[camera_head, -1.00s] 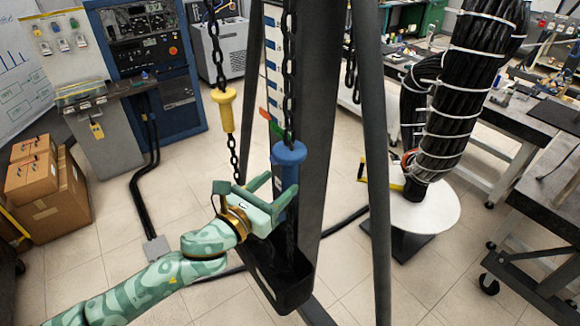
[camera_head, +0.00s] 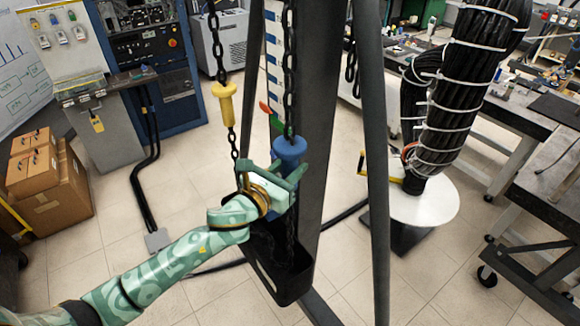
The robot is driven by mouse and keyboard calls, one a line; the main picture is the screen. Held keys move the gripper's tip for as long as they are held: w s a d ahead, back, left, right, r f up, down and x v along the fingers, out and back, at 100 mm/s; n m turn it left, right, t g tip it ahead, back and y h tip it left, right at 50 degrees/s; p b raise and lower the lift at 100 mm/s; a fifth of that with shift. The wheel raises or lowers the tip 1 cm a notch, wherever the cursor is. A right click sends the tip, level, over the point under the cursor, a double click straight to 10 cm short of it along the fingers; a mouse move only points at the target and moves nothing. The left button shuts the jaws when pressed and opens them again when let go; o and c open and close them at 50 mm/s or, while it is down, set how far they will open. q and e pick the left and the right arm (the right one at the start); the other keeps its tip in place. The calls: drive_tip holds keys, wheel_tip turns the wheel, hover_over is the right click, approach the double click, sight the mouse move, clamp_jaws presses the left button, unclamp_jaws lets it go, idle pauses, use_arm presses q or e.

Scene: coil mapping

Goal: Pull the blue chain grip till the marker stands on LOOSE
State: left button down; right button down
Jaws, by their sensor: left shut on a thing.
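The blue chain grip (camera_head: 289,148) hangs on a dark chain in front of the grey column. My left gripper (camera_head: 290,178) is shut on it from the left, just below its wide blue top. The fingers and hand hide most of the grip's lower body. A yellow chain grip (camera_head: 226,106) hangs free on the other chain, to the left and higher. A white scale strip (camera_head: 272,62) with blue marks stands behind the chains. A red tab (camera_head: 265,107) and a green tab (camera_head: 276,125) show near its lower end. I cannot read LOOSE or tell which part is the marker. My right gripper is not in view.
A black chain bin (camera_head: 270,278) sits below the grips. A dark slanted post (camera_head: 376,160) stands to the right. A thick black cable bundle (camera_head: 455,95) rises from a white round stand (camera_head: 435,207). Cardboard boxes (camera_head: 60,205) stand at the left.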

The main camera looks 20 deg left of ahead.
use_arm(q)
wheel_tip(320, 180, down, 18)
drive_tip(key=b, duration=1.4)
drive_tip(key=shift+f+b, duration=0.2)
drive_tip(key=shift+b, duration=0.1)
drive_tip(key=c, duration=1)
unclamp_jaws()
drive_tip(key=shift+s+r, duration=0.1)
drive_tip(key=shift+r, duration=0.05)
drive_tip(key=b+v, duration=0.2)
drive_tip(key=v, duration=1.4)
drive_tip(key=shift+b, duration=0.4)
drive_tip(key=shift+s, duration=0.15)
